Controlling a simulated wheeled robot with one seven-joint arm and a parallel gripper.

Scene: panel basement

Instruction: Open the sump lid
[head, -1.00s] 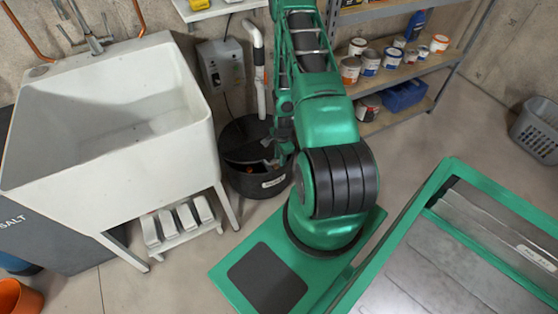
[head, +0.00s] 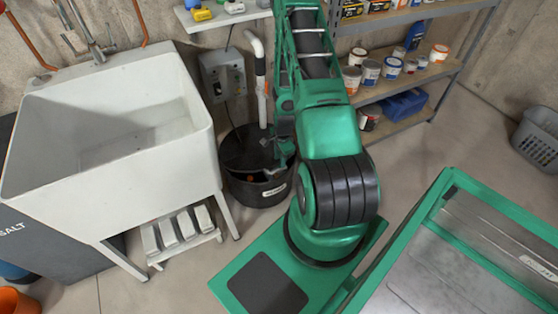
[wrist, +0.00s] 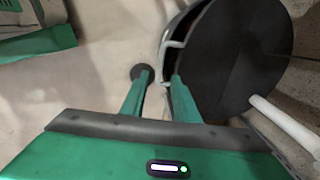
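The sump is a black round tub (head: 250,192) on the floor right of the sink in the head view, with a pale label on its front. Its front part is uncovered and a small orange thing shows inside. The black lid (head: 243,150) appears tilted up toward the back; its exact angle is hard to tell. In the wrist view the lid (wrist: 225,60) is a large dark disc with a seam across it. My gripper (wrist: 158,78) has its two green fingers apart, at the lid's left edge, the right finger overlapping that edge. Contact is unclear. In the head view my arm partly hides the gripper.
A white sink (head: 110,130) stands left of the sump. A white pipe (head: 260,85) rises behind it, near a grey wall box (head: 224,75). Shelves with paint cans (head: 370,72) are behind my arm. A grey basket (head: 540,138) sits far right on open floor.

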